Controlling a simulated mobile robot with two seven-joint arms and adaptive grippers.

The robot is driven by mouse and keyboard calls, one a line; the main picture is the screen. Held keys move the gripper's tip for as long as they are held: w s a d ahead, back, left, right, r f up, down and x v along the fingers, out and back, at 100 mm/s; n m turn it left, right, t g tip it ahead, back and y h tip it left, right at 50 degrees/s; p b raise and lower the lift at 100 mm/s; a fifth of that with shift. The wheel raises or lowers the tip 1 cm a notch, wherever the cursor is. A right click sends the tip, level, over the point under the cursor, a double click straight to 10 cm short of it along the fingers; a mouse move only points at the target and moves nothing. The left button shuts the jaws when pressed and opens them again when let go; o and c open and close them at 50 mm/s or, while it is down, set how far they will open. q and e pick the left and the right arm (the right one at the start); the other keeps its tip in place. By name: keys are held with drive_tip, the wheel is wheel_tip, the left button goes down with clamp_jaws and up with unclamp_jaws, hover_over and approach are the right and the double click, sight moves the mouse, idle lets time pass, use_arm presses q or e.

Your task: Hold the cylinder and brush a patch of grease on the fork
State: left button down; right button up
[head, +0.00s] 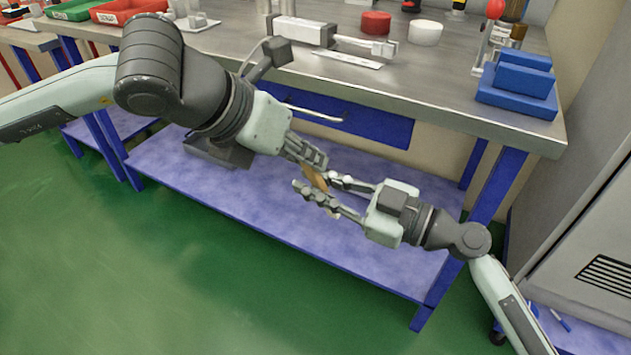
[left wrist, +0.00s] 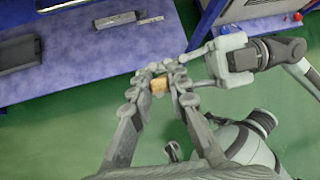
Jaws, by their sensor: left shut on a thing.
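The pneumatic cylinder (head: 300,31) lies on the workbench, with a white body at the left. Its rod runs right to a metal fork (head: 384,48). My left gripper (head: 312,172) is away from the cylinder, low in front of the bench, and shut on a small tan piece (head: 319,181), probably part of the brush. The tan piece (left wrist: 158,85) also shows between its fingers in the left wrist view. My right gripper (head: 322,190) comes from the right with its fingers apart, close to the tan piece. Whether it touches it is hidden. No grease patch can be made out.
A red round tin (head: 375,22) and a white one (head: 425,32) stand behind the fork. Blue blocks (head: 518,83) sit at the bench's right end. A drawer handle (head: 312,114) projects under the benchtop. A grey cabinet (head: 590,180) stands at the right.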

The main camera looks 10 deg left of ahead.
clamp_jaws()
use_arm(q)
drive_tip(key=c, duration=1.4)
unclamp_jaws()
drive_tip(key=shift+o, duration=0.2)
